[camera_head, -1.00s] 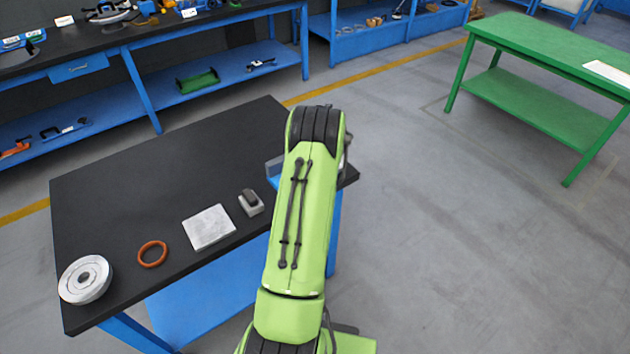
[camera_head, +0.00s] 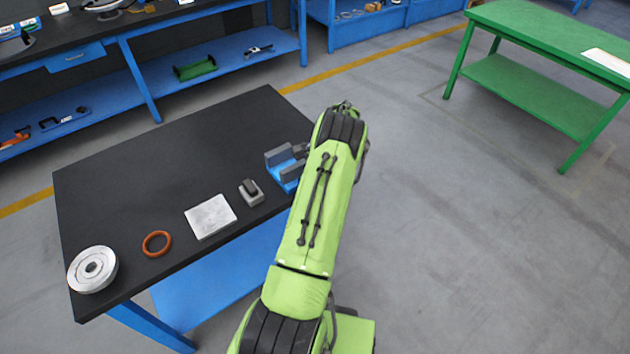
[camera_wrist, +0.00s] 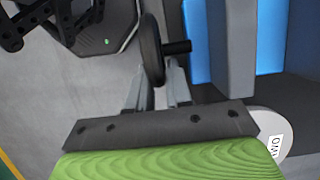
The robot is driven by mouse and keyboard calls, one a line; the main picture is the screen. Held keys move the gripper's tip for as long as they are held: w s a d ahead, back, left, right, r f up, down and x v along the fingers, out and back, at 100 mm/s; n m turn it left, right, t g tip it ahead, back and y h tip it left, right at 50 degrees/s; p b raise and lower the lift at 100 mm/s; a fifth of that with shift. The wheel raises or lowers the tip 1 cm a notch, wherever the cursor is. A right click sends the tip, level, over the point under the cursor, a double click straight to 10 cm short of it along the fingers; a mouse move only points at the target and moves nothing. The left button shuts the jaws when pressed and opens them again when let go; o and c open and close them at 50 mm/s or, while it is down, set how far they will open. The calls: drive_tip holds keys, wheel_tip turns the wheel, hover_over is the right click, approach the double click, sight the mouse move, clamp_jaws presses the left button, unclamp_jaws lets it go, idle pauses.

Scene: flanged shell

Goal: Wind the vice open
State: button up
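The vice (camera_head: 279,157), blue with grey jaws, stands at the right end of the black-topped table. My arm hides its right side in the head view. In the wrist view its blue body (camera_wrist: 270,38) and a grey jaw (camera_wrist: 234,50) are at the upper right. A dark handwheel (camera_wrist: 149,50), seen nearly edge-on, has a short handle (camera_wrist: 178,47) sticking out to the right. My gripper (camera_wrist: 157,78) has its fingertips on either side of the wheel's lower rim. Whether they touch the rim is not clear. My gripper is hidden in the head view.
On the table (camera_head: 150,150) are a small grey block with a dark top (camera_head: 251,193), a pale square plate (camera_head: 210,216), an orange ring (camera_head: 157,243) and a round flanged metal part (camera_head: 92,269). A green table (camera_head: 540,95) stands right; open floor lies between.

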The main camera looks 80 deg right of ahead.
drive_tip(key=o, duration=0.4)
drive_tip(key=shift+c, duration=0.2)
drive_tip(key=p+v, duration=0.3)
drive_tip(key=v, duration=1.2)
drive_tip(key=shift+r, duration=0.35)
drive_tip(key=shift+s+d, duration=0.1)
